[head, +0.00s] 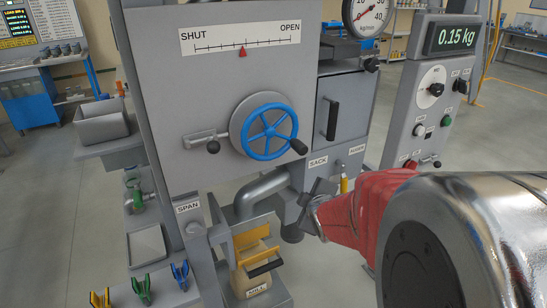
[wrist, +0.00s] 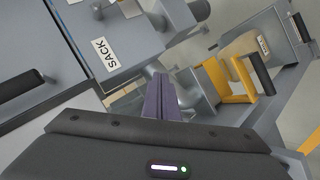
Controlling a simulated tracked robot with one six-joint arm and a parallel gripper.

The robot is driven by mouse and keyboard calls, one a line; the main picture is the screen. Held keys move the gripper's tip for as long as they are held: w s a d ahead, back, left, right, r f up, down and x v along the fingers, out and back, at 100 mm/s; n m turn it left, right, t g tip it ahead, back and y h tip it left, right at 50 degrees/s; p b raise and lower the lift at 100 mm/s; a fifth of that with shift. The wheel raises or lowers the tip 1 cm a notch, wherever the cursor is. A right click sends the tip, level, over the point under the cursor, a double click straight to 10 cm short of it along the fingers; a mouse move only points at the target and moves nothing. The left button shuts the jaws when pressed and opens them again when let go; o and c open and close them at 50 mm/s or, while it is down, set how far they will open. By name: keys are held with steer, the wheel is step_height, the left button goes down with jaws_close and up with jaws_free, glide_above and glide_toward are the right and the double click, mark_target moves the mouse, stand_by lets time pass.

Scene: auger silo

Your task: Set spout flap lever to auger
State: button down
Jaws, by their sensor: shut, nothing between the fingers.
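The SACK label (head: 318,161) and AUGER label (head: 357,149) are on the lower right of the machine in the head view. A small upright yellow piece (head: 344,183) stands between and below them, its lower end hidden by my red sleeve. It may be the spout flap lever, but I cannot tell. My gripper (head: 304,200) is left of it, in front of the spout area below SACK. In the wrist view its purple-grey fingers (wrist: 160,95) are together and empty, near a grey pipe. The SACK label also shows there (wrist: 105,54).
A blue handwheel (head: 269,131) with a dark knob sits above. A grey pipe (head: 262,193) runs left of my gripper, above a yellow clamp (head: 256,245) with a black handle. A control panel (head: 432,95) reading 0.15 kg stands at right. Floor shows at left.

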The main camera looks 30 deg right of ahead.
mark_target(342, 178)
steer(key=d+f+n+t, duration=0.3)
steer(key=d+f+n, duration=0.2)
steer(key=d+f, duration=0.15)
steer(key=s+d+f+n+t, duration=0.3)
steer(key=s+d+t, duration=0.1)
steer(key=s, duration=0.1)
steer(key=shift+s+d+f+n, duration=0.2)
steer(key=shift+s+n, duration=0.15)
steer(key=shift+n, duration=0.05)
steer(key=shift+w, duration=0.15)
steer(key=w+d, duration=0.6)
steer(key=w, duration=0.3)
steer(key=shift+w+r, duration=0.35)
steer(key=shift+r, duration=0.1)
steer(key=shift+s+d, duration=0.1)
steer(key=shift+d, duration=0.05)
